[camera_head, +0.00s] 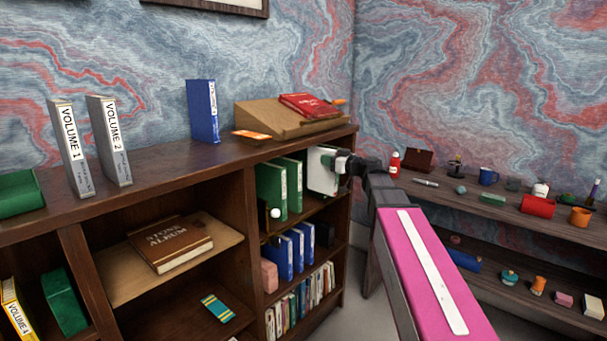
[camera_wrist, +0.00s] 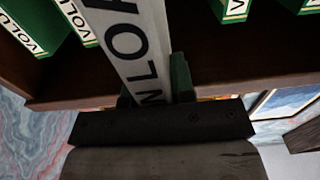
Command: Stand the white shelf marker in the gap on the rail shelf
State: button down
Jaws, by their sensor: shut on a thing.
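The white shelf marker (camera_head: 322,172) is upright at the upper right compartment of the dark bookcase, to the right of two green volumes (camera_head: 271,190). My gripper (camera_head: 343,165) is shut on it. In the wrist view the marker (camera_wrist: 128,40) shows large dark letters and runs between my fingers (camera_wrist: 153,88). There it stands between green volumes (camera_wrist: 30,32) on the left and more green volumes (camera_wrist: 234,10) on the right, in the open space between them. Whether its base touches the shelf is hidden.
A board (camera_head: 125,275) with a stone album (camera_head: 170,245) fills the left compartment. Blue binders (camera_head: 283,258) stand below the green volumes. A white ball (camera_head: 275,213) is in front of them. A side shelf (camera_head: 470,205) with small objects stands right of my arm.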

jog(key=x, duration=1.2)
notch_tip(320, 180, down, 7)
jog(key=shift+s+d, duration=0.15)
jog(key=shift+d, duration=0.1)
jog(key=c, duration=1)
grip_release()
jog(key=shift+f, duration=0.1)
jog(key=shift+o, duration=0.2)
